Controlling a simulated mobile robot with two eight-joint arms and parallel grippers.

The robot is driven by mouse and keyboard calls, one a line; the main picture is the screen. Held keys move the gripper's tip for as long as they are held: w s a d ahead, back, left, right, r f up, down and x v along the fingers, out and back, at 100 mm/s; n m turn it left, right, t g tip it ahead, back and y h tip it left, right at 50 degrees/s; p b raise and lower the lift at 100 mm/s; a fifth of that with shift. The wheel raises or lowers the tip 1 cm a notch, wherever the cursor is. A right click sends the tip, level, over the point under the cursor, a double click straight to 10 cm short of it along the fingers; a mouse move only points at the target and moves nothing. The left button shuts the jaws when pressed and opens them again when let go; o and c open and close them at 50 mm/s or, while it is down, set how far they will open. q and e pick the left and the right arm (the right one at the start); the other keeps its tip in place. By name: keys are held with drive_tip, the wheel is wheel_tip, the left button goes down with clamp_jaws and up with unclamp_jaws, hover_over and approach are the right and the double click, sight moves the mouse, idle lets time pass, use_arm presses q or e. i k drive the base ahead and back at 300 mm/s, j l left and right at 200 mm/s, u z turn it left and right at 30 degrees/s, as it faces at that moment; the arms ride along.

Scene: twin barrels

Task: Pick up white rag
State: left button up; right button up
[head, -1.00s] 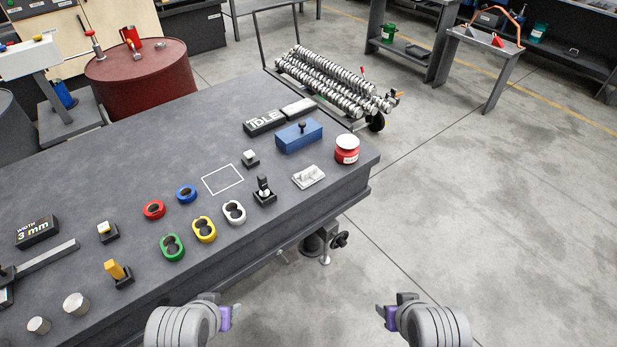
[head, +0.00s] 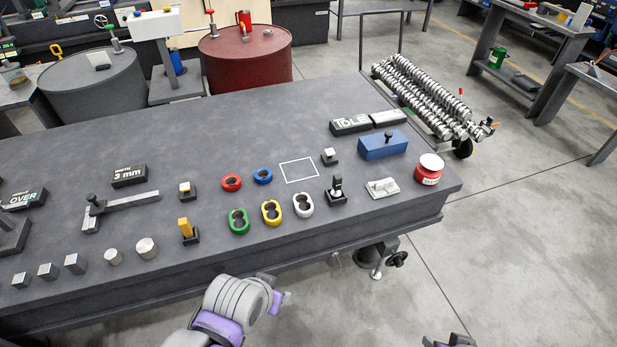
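The white rag (head: 382,188) lies as a small folded piece on the dark workbench (head: 330,240), near its right end. It is between a blue box with a black knob (head: 383,145) and the bench's front edge. My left gripper (head: 277,292) is in front of the bench, below and left of the rag in the picture and well apart from it. Its finger opening is not clear. My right gripper (head: 450,342) shows only as a tip at the bottom edge, apart from everything. Nothing is seen held.
Coloured rings, including a white one (head: 303,204), and metal pieces are further left. A red barrel (head: 245,58) and a grey barrel (head: 95,85) stand behind.

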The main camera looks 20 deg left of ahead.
sight(387, 186)
drive_tip(key=i+l, duration=0.45)
drive_tip(key=i, duration=0.2)
drive_tip(key=i+l+u, duration=0.1)
drive_tip(key=u, duration=0.25)
drive_tip(key=i+l+u, duration=0.2)
drive_tip(key=u, duration=0.2)
drive_tip(key=i+l+u, duration=0.1)
drive_tip(key=u, duration=0.25)
drive_tip(key=l+u, duration=0.1)
drive_tip(key=u, duration=0.5)
